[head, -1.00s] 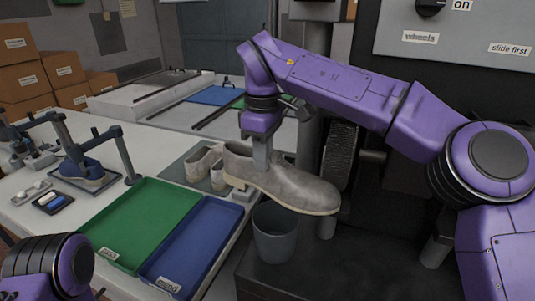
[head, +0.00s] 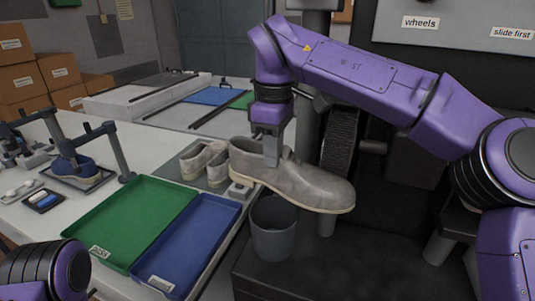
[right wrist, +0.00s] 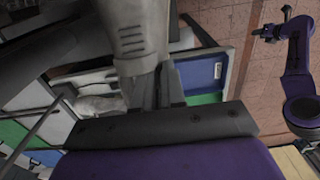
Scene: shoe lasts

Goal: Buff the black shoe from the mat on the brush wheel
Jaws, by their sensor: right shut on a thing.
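My right gripper (head: 271,150) is shut on a shoe (head: 300,182), its fingers at the shoe's opening. This shoe looks grey-beige, not black, and its toe points right. It hangs above the grey bin, in front of and below the dark brush wheel (head: 338,145); I cannot tell if they touch. In the right wrist view, the shoe (right wrist: 135,30) shows close up beyond the fingers. A pair of similar pale shoes (head: 203,160) stands on the grey mat (head: 190,150). My left gripper (right wrist: 270,32) shows small in the right wrist view; its fingers are unclear.
A green tray (head: 130,222) and a blue tray (head: 195,240) lie on the white bench. A grey bin (head: 273,228) stands under the shoe. A blue shoe (head: 75,168) sits in a stand at left. A panel (head: 460,18) labelled "wheels" is above right.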

